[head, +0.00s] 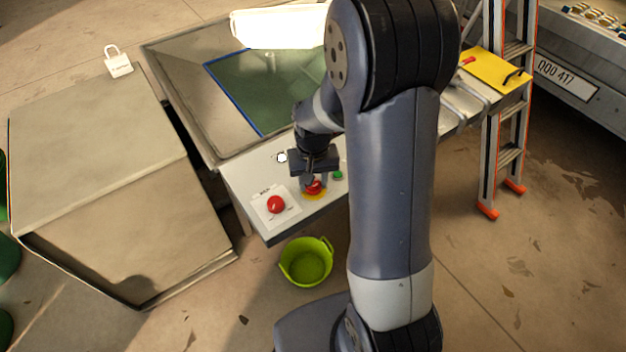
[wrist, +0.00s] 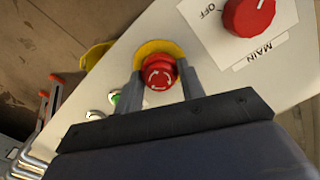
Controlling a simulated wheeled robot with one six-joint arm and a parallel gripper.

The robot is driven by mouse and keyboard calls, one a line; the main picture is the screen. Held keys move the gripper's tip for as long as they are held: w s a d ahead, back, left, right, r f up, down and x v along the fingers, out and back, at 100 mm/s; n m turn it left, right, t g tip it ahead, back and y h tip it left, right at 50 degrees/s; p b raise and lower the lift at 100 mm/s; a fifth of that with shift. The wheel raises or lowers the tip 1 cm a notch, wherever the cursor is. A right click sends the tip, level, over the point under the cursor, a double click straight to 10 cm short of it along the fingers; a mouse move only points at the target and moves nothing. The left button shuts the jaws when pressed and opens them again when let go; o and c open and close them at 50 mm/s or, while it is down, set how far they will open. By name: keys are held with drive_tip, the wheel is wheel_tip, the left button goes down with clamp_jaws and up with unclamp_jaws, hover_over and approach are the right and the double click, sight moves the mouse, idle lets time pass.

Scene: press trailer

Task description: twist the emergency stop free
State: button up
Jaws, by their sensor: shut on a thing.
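The emergency stop (wrist: 160,73) is a red mushroom button with white curved arrows on its face, set on a yellow ring (wrist: 157,48). It also shows in the head view (head: 314,187), partly covered by my gripper. My gripper (wrist: 162,78) has a finger on each side of the red button and is shut on it. In the head view my gripper (head: 314,181) reaches down onto the panel from above. The button sits on a pale sloping control panel (head: 243,178).
A red rotary switch (head: 276,204), labelled MAIN and OFF in the wrist view, sits beside the stop. A green button (head: 338,175) is on the other side. A lime bucket (head: 307,262) stands on the floor below. A ladder (head: 497,140) stands at the right.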

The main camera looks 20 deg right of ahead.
drive_tip(key=shift+m, duration=0.4)
drive_tip(key=o, duration=1)
wheel_tip(320, 180, up, 11)
drive_tip(key=shift+f, duration=0.1)
